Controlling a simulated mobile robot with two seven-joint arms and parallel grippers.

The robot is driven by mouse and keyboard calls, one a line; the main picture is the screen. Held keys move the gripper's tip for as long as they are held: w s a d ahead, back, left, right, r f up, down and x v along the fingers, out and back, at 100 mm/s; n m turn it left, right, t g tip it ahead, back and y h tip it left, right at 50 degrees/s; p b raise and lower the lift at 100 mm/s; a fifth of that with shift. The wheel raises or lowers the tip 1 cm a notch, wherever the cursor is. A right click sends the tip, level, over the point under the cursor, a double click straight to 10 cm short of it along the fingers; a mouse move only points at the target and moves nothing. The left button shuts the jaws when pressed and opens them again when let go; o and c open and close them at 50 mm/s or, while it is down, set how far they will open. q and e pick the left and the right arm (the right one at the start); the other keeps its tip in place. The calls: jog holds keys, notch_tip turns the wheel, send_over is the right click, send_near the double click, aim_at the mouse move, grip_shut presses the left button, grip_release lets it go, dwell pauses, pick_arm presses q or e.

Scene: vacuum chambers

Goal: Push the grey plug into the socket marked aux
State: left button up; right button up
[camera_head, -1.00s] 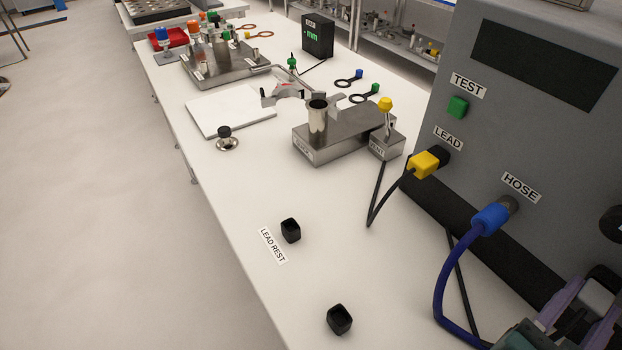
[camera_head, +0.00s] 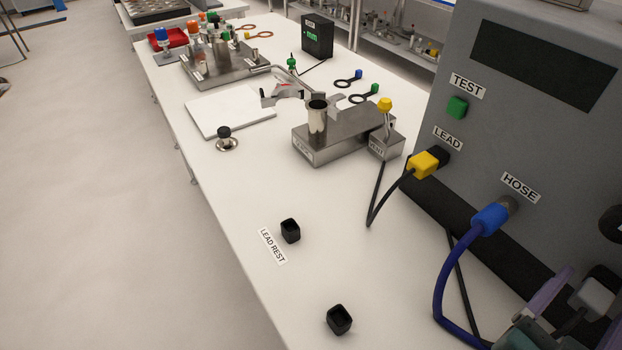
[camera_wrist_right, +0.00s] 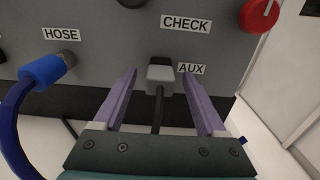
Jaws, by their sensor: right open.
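The grey plug (camera_wrist_right: 160,76) sits at the black socket (camera_wrist_right: 161,61) beside the AUX label (camera_wrist_right: 191,69) in the right wrist view. Its dark cable runs back toward my wrist. How deep it sits in the socket cannot be told. My right gripper (camera_wrist_right: 160,82) is open, with one purple finger on each side of the plug and a gap to both. In the head view the grey plug (camera_head: 597,296) shows at the lower right edge, with my right gripper (camera_head: 560,300) partly cut off there. My left gripper is not in view.
The blue hose connector (camera_wrist_right: 47,69) is in the HOSE port, left of my right gripper. A CHECK label (camera_wrist_right: 186,24) and a red knob (camera_wrist_right: 259,15) are above. The yellow plug (camera_head: 423,164) is in the LEAD socket. Two black holders (camera_head: 290,230) stand on the bench.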

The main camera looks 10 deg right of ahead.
jog(key=shift+a, duration=0.1)
jog(key=v, duration=0.7)
jog(key=shift+b, duration=0.35)
jog(key=shift+r, duration=0.1)
dwell(0.6)
